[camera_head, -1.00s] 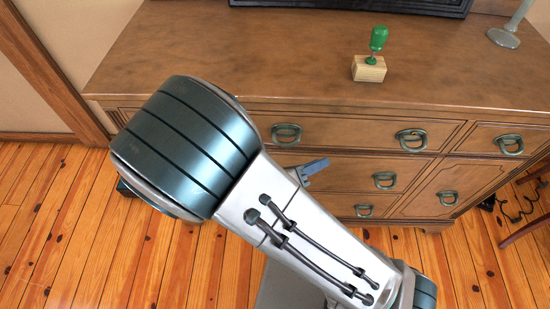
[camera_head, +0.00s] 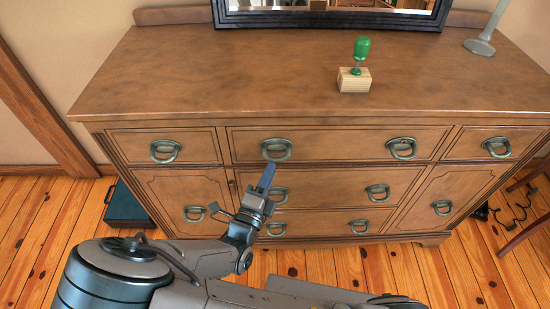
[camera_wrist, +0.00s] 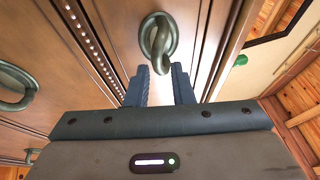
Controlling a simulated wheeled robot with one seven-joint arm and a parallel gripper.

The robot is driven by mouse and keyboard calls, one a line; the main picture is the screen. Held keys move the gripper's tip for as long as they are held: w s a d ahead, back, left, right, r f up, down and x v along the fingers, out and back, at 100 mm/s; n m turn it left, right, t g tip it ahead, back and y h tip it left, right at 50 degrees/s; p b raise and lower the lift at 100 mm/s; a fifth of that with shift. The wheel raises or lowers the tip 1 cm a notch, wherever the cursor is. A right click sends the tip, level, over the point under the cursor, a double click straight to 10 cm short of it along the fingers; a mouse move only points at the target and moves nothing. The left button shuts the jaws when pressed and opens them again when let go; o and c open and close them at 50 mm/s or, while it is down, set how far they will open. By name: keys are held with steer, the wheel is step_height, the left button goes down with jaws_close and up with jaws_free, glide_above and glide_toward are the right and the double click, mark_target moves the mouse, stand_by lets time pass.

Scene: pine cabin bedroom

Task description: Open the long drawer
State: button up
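The long drawer (camera_head: 340,143) is the wide top-middle front of the brown dresser. It looks closed and has two ring handles, the left handle (camera_head: 276,149) and the right handle (camera_head: 402,148). My gripper (camera_head: 266,178) is just below the left handle in the head view. In the wrist view my gripper (camera_wrist: 159,72) has its two dark fingers apart with a gap between them. A ring handle (camera_wrist: 158,32), seemingly the left one, is straight ahead, its lower end close to the gap. I cannot tell whether a finger touches it.
The dresser top (camera_head: 230,70) carries a green-handled tool on a wooden block (camera_head: 354,80), a dark-framed mirror (camera_head: 330,17) and a grey stand (camera_head: 480,46). Smaller drawers and doors with ring handles surround the long drawer. A teal box (camera_head: 128,205) stands on the floor at left.

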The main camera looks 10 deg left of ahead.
mark_target(277, 157)
steer(key=x, duration=0.5)
steer(key=shift+w+d, duration=0.1)
steer(key=shift+w, duration=0.05)
